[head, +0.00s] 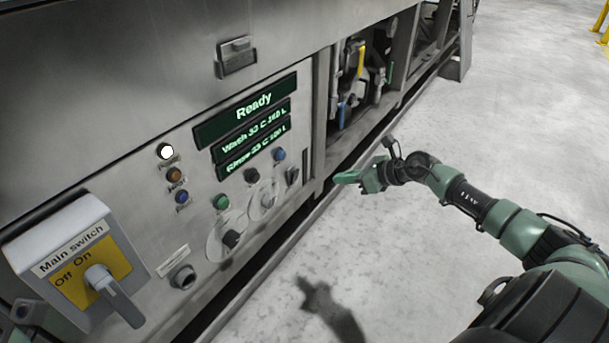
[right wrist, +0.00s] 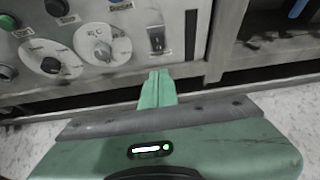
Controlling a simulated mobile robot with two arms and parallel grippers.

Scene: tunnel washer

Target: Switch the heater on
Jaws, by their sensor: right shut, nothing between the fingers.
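A black rocker-type switch (head: 292,176) sits at the right end of the steel control panel. In the right wrist view this switch (right wrist: 156,40) is just beyond my fingertips, with a small label that I cannot read. I cannot tell its position, or for certain that it is the heater's. My right gripper (head: 347,178) is green, shut and empty, in front of the panel's right end and pointing at it. In the right wrist view its fingertips (right wrist: 158,74) are together, below the switch and apparently apart from it.
The display (head: 254,107) reads "Ready", with wash and rinse lines below. Two rotary knobs (head: 232,238) (head: 267,200) and several round buttons (head: 221,201) are left of the switch. The main switch (head: 104,278) is at lower left.

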